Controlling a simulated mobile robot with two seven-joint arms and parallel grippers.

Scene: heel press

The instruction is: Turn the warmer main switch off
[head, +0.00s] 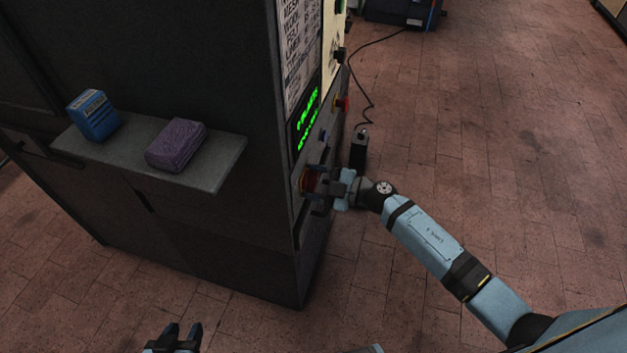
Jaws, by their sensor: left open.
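A dark machine cabinet stands in the left half, its narrow control panel facing right and seen at a steep angle. A red and yellow switch (308,181) sits low on this panel, below the green-lit display (307,118). My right gripper (318,180) is at this switch, one finger above it and one below. The gripper partly covers the switch, and I cannot tell whether the fingers press on it or how its handle is turned. My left gripper (181,330) is open and empty at the bottom edge, low in front of the cabinet and away from the panel.
A grey shelf (219,165) juts from the cabinet, holding a blue box-like object (93,115) and a purple block (176,145). A red button (342,103) sits higher on the panel. A black cable (367,90) lies on the tiled floor, which is otherwise clear at right.

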